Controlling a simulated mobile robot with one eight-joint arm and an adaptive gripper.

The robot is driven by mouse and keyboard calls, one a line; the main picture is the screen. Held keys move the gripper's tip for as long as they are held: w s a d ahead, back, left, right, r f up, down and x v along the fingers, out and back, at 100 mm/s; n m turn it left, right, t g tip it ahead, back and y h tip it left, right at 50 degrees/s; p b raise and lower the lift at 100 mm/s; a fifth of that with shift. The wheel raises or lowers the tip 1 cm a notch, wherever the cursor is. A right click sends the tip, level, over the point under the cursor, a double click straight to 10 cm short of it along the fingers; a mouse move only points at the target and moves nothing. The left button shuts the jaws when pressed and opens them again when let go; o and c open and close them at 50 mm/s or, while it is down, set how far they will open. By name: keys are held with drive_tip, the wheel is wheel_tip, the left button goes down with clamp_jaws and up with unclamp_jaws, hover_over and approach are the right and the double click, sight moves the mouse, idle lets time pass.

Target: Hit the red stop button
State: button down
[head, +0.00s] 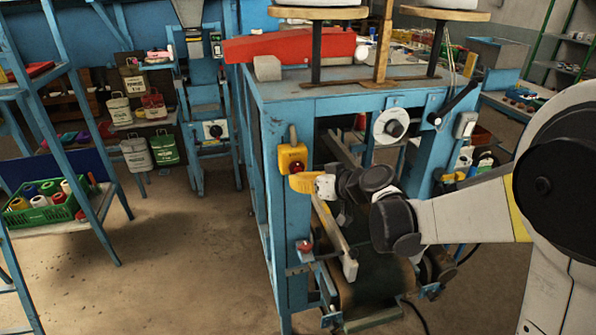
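A yellow box (292,155) is mounted at the top of the blue front-left leg of the machine in the head view, with a red button (297,167) on its lower face. A second, smaller red button (305,245) sits lower on the same leg. My arm reaches in from the right, and my gripper (310,185) is at its far end, pointing left, just below the yellow box. A yellow piece shows at its tip; whether it is a finger or something else is unclear. I cannot tell whether the gripper touches anything, or whether its fingers are open.
The blue machine frame (350,93) carries a red part (290,47) on top and rollers below. A slanted pale bar (333,238) hangs under my wrist. A blue rack with a green crate (45,210) of spools stands left. Open floor (170,270) lies between.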

drive_tip(key=shift+w, duration=0.15)
idle(0.4)
drive_tip(key=shift+w+a, duration=0.1)
drive_tip(key=shift+w, duration=0.2)
drive_tip(key=shift+w+a, duration=0.15)
drive_tip(key=shift+w, duration=0.35)
idle(0.7)
drive_tip(key=shift+s, duration=0.15)
drive_tip(key=shift+s+d+b, duration=0.25)
drive_tip(key=shift+s+b, duration=0.05)
drive_tip(key=shift+s, duration=0.5)
drive_tip(key=shift+s, duration=0.1)
drive_tip(key=s, duration=0.2)
drive_tip(key=s+d, duration=0.1)
drive_tip(key=s, duration=0.1)
drive_tip(key=shift+s+d, duration=0.2)
drive_tip(key=shift+s, duration=0.1)
idle(0.4)
